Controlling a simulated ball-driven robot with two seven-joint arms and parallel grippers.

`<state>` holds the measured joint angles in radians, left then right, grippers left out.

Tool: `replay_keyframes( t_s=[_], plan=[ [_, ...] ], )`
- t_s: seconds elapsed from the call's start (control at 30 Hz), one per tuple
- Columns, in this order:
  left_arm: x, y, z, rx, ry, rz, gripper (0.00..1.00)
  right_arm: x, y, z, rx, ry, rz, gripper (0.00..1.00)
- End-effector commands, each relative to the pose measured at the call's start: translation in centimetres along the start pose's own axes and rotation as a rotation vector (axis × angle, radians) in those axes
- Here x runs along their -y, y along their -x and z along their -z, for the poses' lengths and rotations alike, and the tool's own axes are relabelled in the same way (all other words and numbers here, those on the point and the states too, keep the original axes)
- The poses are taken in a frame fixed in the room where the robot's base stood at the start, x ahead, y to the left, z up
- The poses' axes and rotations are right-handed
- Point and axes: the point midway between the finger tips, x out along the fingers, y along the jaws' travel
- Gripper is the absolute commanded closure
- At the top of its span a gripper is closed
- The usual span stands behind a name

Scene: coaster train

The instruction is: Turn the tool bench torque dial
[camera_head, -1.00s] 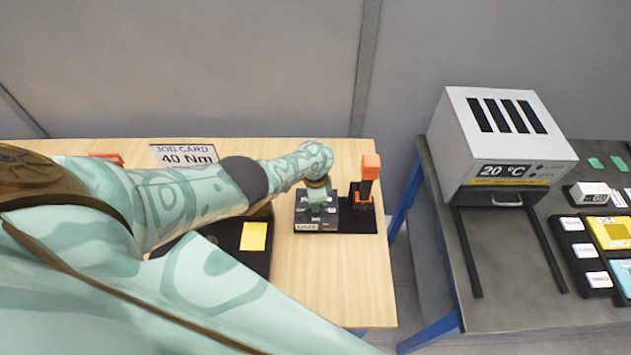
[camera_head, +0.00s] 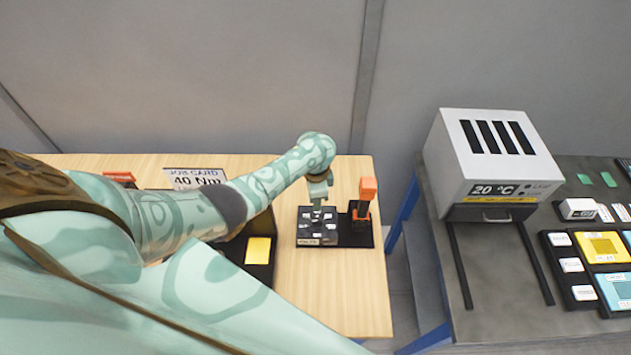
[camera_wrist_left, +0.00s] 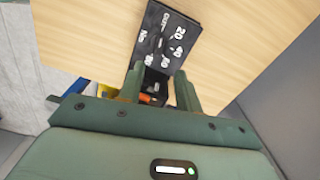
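The torque dial box (camera_head: 305,238) is a dark block with pale markings at the right of the wooden bench. In the left wrist view its dark face (camera_wrist_left: 152,25) shows numbers, among them 20 and 40. My left gripper (camera_head: 319,208) points down over the box in the head view. In the left wrist view, its two fingers (camera_wrist_left: 160,74) stand apart with a gap between them, and nothing is clearly held. The knob and its setting are too small and partly hidden to tell. A job card (camera_head: 194,179) at the back of the bench reads 40 Nm. My right gripper is out of view.
An orange-handled tool (camera_head: 364,198) stands upright just right of the dial box. A dark tray with a yellow note (camera_head: 258,250) lies to its left. A white 20 °C oven (camera_head: 485,165) stands on a separate grey table at right. Bare wood lies in front of the box.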

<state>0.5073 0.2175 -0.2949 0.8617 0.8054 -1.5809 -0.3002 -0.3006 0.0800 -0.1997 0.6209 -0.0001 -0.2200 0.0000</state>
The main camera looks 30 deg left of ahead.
Motion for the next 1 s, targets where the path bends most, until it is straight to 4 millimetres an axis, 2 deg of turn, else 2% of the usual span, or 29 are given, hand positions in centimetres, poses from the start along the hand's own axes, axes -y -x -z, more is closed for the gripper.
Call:
replay_keyframes(
  t_s=[0.13, 0.3, 1.0],
  plan=[
    [0.1, 2.5, 0.0, -0.003, 0.0, 0.003, 0.65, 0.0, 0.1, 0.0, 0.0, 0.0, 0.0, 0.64],
    [0.1, 4.1, 0.0, -0.001, -0.001, 0.002, 0.65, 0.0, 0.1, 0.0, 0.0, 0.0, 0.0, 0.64],
    [0.1, 4.5, 0.0, -0.001, 0.0, 0.002, 0.65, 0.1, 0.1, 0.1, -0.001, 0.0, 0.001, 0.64]
  ],
)
